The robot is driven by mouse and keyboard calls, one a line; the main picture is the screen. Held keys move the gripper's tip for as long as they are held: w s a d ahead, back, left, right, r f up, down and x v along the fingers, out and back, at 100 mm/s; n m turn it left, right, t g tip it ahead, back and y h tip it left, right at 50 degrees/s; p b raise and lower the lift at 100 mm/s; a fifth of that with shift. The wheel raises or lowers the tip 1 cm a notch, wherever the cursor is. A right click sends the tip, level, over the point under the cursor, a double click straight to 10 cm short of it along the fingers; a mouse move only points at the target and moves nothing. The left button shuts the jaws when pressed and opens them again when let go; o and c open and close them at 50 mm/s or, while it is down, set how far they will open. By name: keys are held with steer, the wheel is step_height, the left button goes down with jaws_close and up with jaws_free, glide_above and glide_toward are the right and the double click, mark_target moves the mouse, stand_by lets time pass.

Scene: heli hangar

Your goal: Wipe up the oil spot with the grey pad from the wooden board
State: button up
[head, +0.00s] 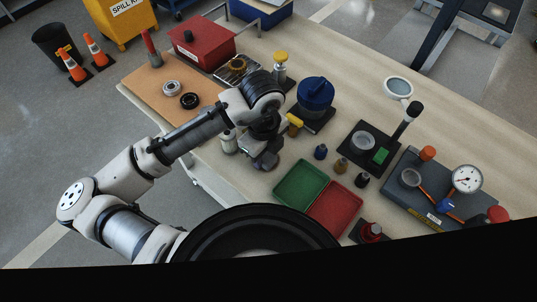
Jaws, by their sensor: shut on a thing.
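The wooden board (146,85) lies at the table's left end, with a silver ring and a black ring on it. I cannot make out the oil spot; my arm and gripper cover part of the table there.
A green tray (299,184) and a red tray (336,208) lie in front. A red box (201,48) stands behind the board. The back right tabletop is mostly clear.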

steer(key=shift+w+a, duration=1.15)
steer(key=shift+a, duration=0.05)
steer(key=shift+w+d+r, duration=0.1)
steer(key=shift+w+d, duration=0.2)
steer(key=shift+s+d, duration=2.6)
steer(key=shift+d, duration=0.05)
steer(key=shift+f, duration=0.25)
steer(key=shift+w+a+f+b, duration=0.15)
steer(key=shift+w+a+b, duration=0.4)
steer(key=shift+w+a, duration=0.45)
steer(key=shift+c, duration=0.4)
steer(key=shift+w+a+b, duration=0.35)
steer(key=shift+w+a, duration=1.25)
steer(key=shift+a, duration=0.1)
